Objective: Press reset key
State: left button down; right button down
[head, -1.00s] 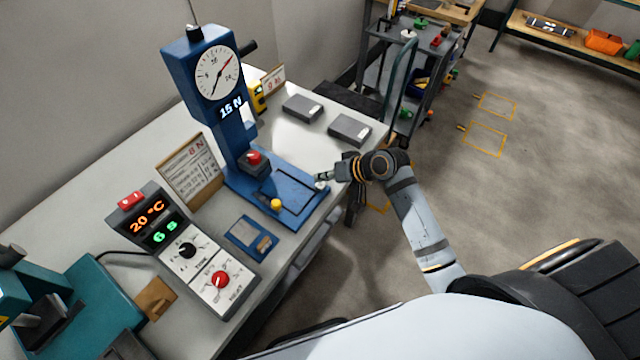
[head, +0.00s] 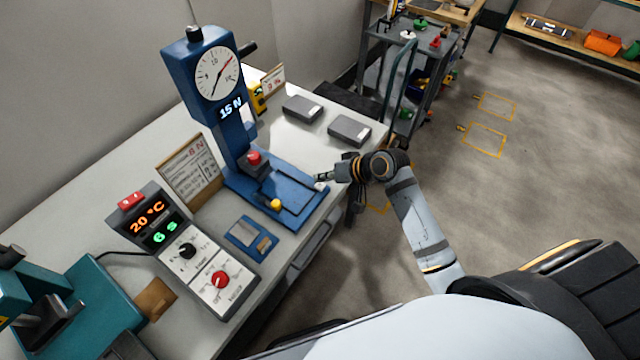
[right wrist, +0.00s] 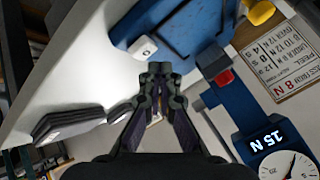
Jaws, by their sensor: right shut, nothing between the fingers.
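The blue force stand (head: 228,150) has a dial and a display reading 15 N. A small white key (right wrist: 142,47) with a dark mark, which looks like the reset key, sits at the corner of its blue base (head: 308,205). My right gripper (head: 320,178) is shut and empty. In the head view it is over that corner and largely hides the key. In the right wrist view my shut fingertips (right wrist: 160,70) are close to the key, with a visible gap in the picture. I cannot tell their height above it. My left gripper is out of view.
The stand also carries a red knob (head: 254,157) and a yellow button (head: 276,204). Two grey blocks (head: 302,107) (head: 349,129) lie behind on the white table.

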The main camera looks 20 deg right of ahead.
aim_at(323, 186)
jog(key=shift+f, duration=0.1)
jog(key=shift+f, duration=0.3)
jog(key=shift+f, duration=0.5)
dwell(0.8)
jog(key=shift+r+p, duration=0.9)
jog(key=shift+p, duration=0.15)
notch_tip(323, 186, up, 5)
jog(key=p, duration=0.5)
jog(key=shift+r+p, duration=0.1)
jog(key=shift+p, duration=0.25)
